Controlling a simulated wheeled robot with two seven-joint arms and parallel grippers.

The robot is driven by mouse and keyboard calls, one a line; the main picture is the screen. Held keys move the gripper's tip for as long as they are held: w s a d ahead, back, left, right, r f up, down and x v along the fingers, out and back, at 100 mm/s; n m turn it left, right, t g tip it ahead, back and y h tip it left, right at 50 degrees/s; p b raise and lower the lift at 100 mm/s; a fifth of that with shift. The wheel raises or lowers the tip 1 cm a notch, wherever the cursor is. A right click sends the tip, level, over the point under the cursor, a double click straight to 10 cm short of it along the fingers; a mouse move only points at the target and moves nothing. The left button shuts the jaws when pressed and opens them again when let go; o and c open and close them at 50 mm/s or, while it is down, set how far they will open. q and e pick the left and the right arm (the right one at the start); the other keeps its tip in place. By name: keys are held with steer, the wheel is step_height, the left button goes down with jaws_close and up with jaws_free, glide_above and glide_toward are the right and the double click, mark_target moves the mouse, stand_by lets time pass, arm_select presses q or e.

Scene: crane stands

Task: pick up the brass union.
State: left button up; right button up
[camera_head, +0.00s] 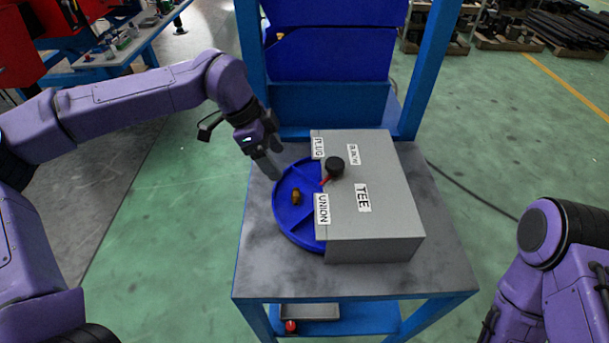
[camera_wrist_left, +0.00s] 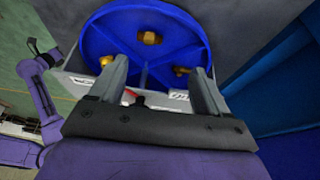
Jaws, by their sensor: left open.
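A blue round divided tray (camera_head: 283,222) sits partly under a grey box cover on the stand. A brass fitting (camera_head: 296,196) lies in its exposed left compartment. The left wrist view shows this fitting (camera_wrist_left: 150,38) as a hex-sided piece, with two more brass pieces (camera_wrist_left: 105,62) (camera_wrist_left: 183,70) closer to the cover. I cannot tell by shape which one is the union. A UNION label (camera_head: 321,209) is at the cover's front left edge. My left gripper (camera_head: 272,166) is open and empty, above the tray's back left rim, apart from the fittings. My right gripper is out of view.
The grey cover (camera_head: 385,225) carries PLUG, TEE and other labels. A black knob (camera_head: 335,167) with a red pointer stands at its left edge. Blue uprights (camera_head: 430,70) and a blue panel rise behind. The grey tabletop (camera_head: 262,262) is clear front left.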

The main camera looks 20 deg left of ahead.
mark_target(298, 193)
arm_select(q)
steer(key=f, duration=0.1)
steer(key=s+d+f, duration=0.1)
steer(key=d+f+p, duration=0.1)
steer(key=shift+s+d+f, duration=0.15)
steer(key=shift+s+f, duration=0.1)
steer(key=shift+f, duration=0.1)
steer(key=x, duration=0.2)
steer(key=p+x, duration=0.2)
steer(key=x, duration=0.1)
steer(key=shift+w+d+f, duration=0.25)
steer(key=shift+w, duration=0.05)
steer(key=shift+s+f, duration=0.1)
steer(key=shift+f, duration=0.05)
steer(key=shift+s, duration=0.1)
steer(key=shift+c, duration=0.3)
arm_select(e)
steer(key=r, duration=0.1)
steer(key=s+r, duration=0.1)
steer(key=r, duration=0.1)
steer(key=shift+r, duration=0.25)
arm_select(q)
steer(key=c, duration=1)
steer(key=shift+c, duration=0.5)
